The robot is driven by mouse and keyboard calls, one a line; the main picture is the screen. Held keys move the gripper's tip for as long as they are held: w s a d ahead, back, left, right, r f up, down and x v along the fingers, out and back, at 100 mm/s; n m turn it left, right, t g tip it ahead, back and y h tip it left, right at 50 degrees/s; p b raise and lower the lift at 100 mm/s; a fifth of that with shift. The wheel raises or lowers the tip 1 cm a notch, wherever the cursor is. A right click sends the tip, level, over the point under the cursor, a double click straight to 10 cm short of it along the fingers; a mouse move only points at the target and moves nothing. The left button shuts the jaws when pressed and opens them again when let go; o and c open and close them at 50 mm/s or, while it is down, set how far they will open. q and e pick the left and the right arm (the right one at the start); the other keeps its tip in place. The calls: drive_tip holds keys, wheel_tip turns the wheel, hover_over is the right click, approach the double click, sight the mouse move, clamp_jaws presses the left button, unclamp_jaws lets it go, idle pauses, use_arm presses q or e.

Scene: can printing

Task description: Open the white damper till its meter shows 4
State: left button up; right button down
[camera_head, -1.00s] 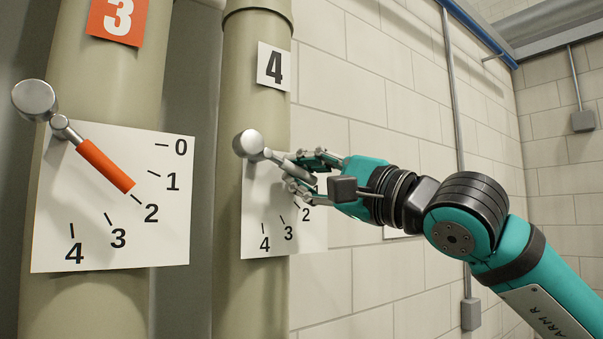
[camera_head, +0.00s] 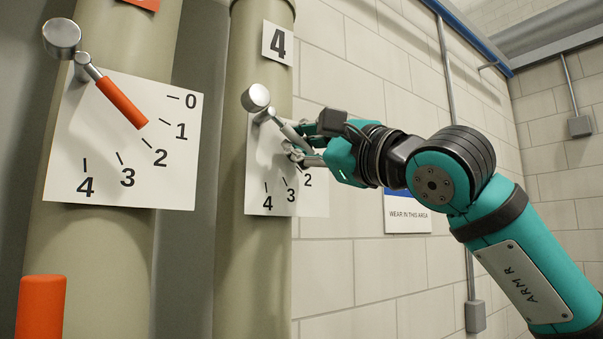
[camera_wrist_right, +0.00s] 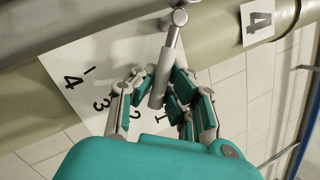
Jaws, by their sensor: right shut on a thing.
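The white damper's light grey handle (camera_head: 288,132) is on the pipe marked 4. Its pivot has a round silver knob (camera_head: 256,98). The handle slants down to the right over the white meter plate (camera_head: 262,165). The marks 2, 3 and 4 show in the head view; 0 and 1 are behind my gripper. The handle appears to point above the 2 mark, but the exact reading is hard to tell. My right gripper (camera_head: 299,146) is shut on the handle. In the right wrist view the handle (camera_wrist_right: 158,88) lies between the fingers (camera_wrist_right: 152,100). My left gripper is out of view.
Another orange piece (camera_head: 41,306) shows at lower left. A tiled wall (camera_head: 360,270) with a sign (camera_head: 407,212) stands behind my arm.

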drive_tip(key=shift+a+f+m+t+h+b, duration=0.3)
drive_tip(key=shift+f+m+b, duration=0.15)
drive_tip(key=shift+m, duration=0.15)
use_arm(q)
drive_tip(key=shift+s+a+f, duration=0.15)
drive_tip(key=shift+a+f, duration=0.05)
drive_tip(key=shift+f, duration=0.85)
use_arm(e)
drive_tip(key=c, duration=1.3)
unclamp_jaws()
drive_tip(key=shift+s+r, duration=0.1)
drive_tip(key=shift+s, duration=0.05)
drive_tip(key=shift+d, duration=0.15)
drive_tip(key=v, duration=1.2)
